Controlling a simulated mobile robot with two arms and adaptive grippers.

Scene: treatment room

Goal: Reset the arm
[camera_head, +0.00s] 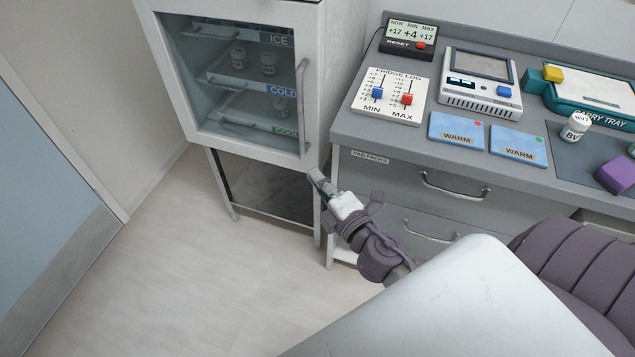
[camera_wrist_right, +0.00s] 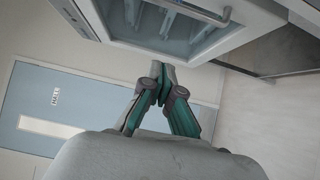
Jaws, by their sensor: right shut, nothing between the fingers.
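My right gripper (camera_head: 317,179) is in the middle of the head view, with its arm coming in from the lower right. Its fingers point up and left toward the lower right corner of the glass-door fridge (camera_head: 312,100). In the right wrist view the green and grey fingers of this gripper (camera_wrist_right: 161,73) meet at their tips and hold nothing. The fridge's underside and door edge lie just beyond the fingertips there; I cannot tell whether they touch. My left gripper is not in view.
The fridge door is closed, with a vertical handle (camera_head: 303,105) and vials inside. At the right, a counter (camera_head: 365,130) carries a fridge log (camera_head: 390,93), a reset display (camera_head: 408,38), two WARM pads, a vial (camera_head: 576,126) and a carry tray (camera_head: 600,90). Open floor (camera_head: 210,270) lies at the lower left.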

